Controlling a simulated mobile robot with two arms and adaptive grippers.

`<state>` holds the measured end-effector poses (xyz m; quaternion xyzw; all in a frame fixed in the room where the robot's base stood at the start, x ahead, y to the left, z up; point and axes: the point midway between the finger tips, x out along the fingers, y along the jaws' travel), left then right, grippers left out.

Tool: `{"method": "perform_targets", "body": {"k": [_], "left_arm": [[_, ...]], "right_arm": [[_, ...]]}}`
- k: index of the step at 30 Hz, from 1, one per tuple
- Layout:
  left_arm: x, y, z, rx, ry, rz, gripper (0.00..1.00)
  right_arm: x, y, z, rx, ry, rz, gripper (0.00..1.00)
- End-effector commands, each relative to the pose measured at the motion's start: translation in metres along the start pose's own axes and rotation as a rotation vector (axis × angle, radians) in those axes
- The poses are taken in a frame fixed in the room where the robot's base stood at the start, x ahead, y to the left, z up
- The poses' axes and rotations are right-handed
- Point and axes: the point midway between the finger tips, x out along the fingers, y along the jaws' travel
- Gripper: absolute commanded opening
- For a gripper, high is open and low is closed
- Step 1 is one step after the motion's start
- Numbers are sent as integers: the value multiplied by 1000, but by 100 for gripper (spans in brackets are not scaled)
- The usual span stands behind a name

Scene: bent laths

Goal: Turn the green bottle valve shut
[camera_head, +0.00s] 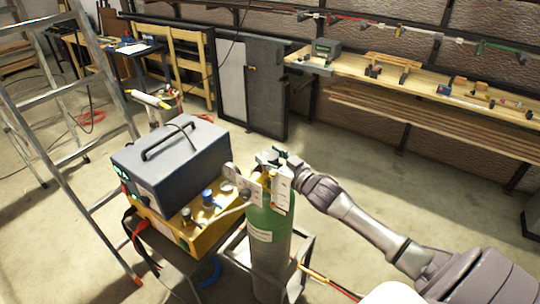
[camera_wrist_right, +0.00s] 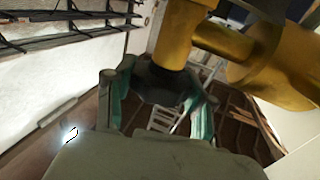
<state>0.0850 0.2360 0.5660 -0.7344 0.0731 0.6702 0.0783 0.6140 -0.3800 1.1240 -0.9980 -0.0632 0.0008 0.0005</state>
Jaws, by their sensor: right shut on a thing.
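The green bottle (camera_head: 268,240) stands upright in a metal frame beside the welding machine, with a pale label on its side. My right gripper (camera_head: 270,157) is at the top of the bottle, coming in from the right. In the right wrist view, its teal-padded fingers (camera_wrist_right: 158,103) are on either side of a dark valve knob (camera_wrist_right: 160,82) and are shut on it. The knob sits on a brass valve body (camera_wrist_right: 180,35). In the head view the gripper and pale plates largely hide the valve. My left gripper is not in view.
A grey machine (camera_head: 175,160) with a handle sits on a yellow unit (camera_head: 190,235) just left of the bottle. A stepladder (camera_head: 65,150) stands at the left. A wooden workbench (camera_head: 430,92) runs along the back wall.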

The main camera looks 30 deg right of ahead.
Motion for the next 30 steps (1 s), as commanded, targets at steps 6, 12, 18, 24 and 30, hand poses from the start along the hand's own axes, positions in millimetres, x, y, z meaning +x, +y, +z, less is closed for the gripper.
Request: {"method": "perform_targets", "body": {"k": [6, 12, 18, 24, 30], "left_arm": [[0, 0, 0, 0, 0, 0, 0], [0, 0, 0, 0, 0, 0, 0], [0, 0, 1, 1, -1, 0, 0], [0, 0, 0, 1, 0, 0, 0], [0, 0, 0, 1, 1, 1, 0]], "right_arm": [[0, 0, -2, -2, 5, -1, 81], [0, 0, -1, -2, 3, -1, 81], [0, 0, -7, -2, 4, -2, 81], [0, 0, -40, -4, 7, -3, 81], [0, 0, -78, -5, 7, -3, 81]]}}
